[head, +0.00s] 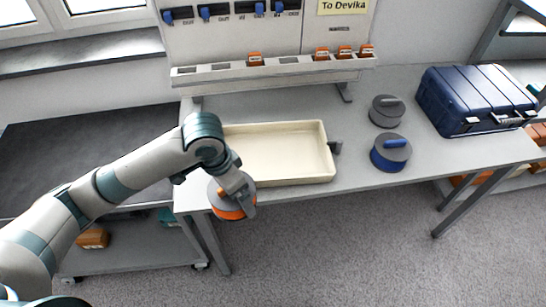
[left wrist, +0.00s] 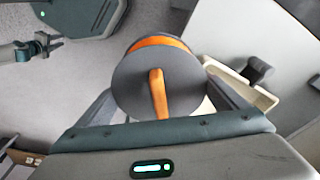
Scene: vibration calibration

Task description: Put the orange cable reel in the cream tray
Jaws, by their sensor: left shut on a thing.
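The orange cable reel (head: 228,208), with grey discs and an orange drum, is held in my left gripper (head: 243,197). It hangs by the table's front edge, at the tray's front left corner in the picture. In the left wrist view the reel (left wrist: 158,80) shows one grey disc and an orange handle between my fingers. The cream tray (head: 328,165) lies empty on the table, right of the reel; part of its wall (left wrist: 240,84) shows behind the reel in the left wrist view. My right gripper (left wrist: 48,47) shows small in that view, fingers apart and empty.
A grey reel (head: 387,111) and a blue reel (head: 390,153) stand right of the tray, with a dark blue case (head: 475,98) beyond. A rack (head: 275,68) with orange items runs along the back. A dark cart (head: 85,150) stands at left.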

